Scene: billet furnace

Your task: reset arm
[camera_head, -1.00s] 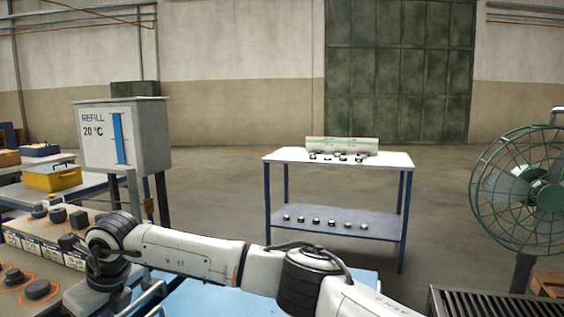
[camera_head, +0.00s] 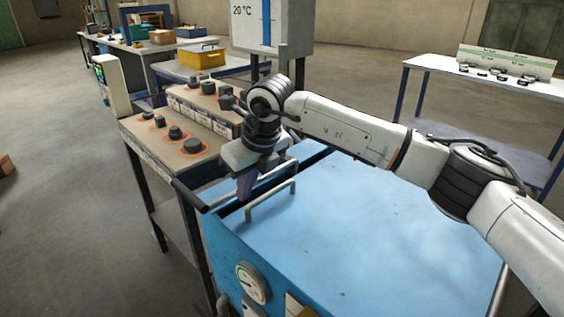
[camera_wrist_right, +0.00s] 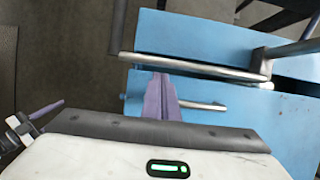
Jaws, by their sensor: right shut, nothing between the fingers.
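My right arm (camera_head: 345,130) reaches in from the right, across the blue furnace top (camera_head: 370,230). My right gripper (camera_head: 245,188) points down at the left end of the blue furnace, close to its metal handles (camera_head: 270,200). In the right wrist view the purple fingers (camera_wrist_right: 162,98) are together with nothing between them. They lie over the gap beside a handle bar (camera_wrist_right: 195,68); I cannot tell whether they touch it. My left gripper is not in view.
A control panel (camera_head: 190,140) with dark knobs stands left of the furnace. A gauge (camera_head: 252,284) is on the furnace front. A grey box (camera_head: 272,25) stands behind, with a yellow bin (camera_head: 203,57) to its left. A white-topped table (camera_head: 490,75) is at the right. Floor at left is mostly clear.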

